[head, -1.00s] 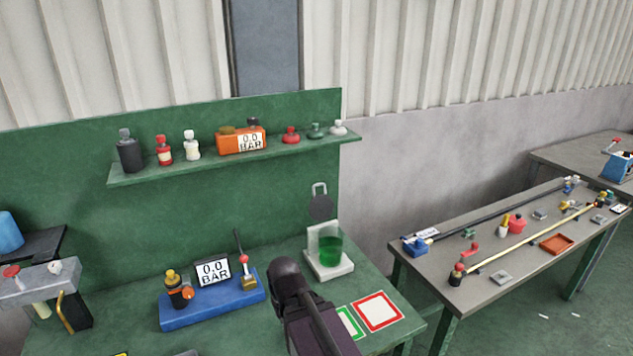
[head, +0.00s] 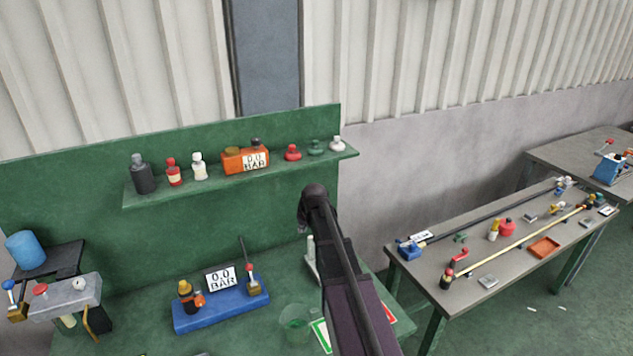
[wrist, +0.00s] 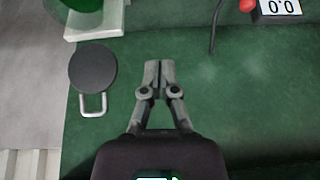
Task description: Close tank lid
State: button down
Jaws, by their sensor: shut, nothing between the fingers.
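The tank lid (wrist: 93,68), a dark round disc with a pale loop handle, shows at the left in the wrist view. In the head view my arm hides it. The clear vessel with green contents (head: 295,318) is low in the middle of the head view, in front of the pale stand (head: 312,265) and apart from its middle. Part of the vessel (wrist: 60,12) also shows in the wrist view's top left corner, beside the stand (wrist: 97,20). My gripper (wrist: 158,66) is shut and empty, to the right of the lid and apart from it.
A shelf (head: 240,180) with bottles runs along the green backboard. A grey table (head: 500,250) with parts stands at the right.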

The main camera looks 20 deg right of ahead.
jog(key=w+d+r+t+p, duration=0.2)
jog(key=w+d+r+p, duration=0.3)
jog(key=w+d+r, duration=0.4)
jog(key=w+d, duration=0.1)
jog(key=d, duration=0.2)
jog(key=shift+w+h+p, duration=0.25)
jog(key=shift+h+p, duration=0.05)
jog(key=shift+w+f, duration=0.1)
jog(key=shift+f, duration=0.05)
jog(key=shift+b+x, duration=4.1)
jog(key=shift+x, duration=0.8)
jog(key=shift+d, duration=0.1)
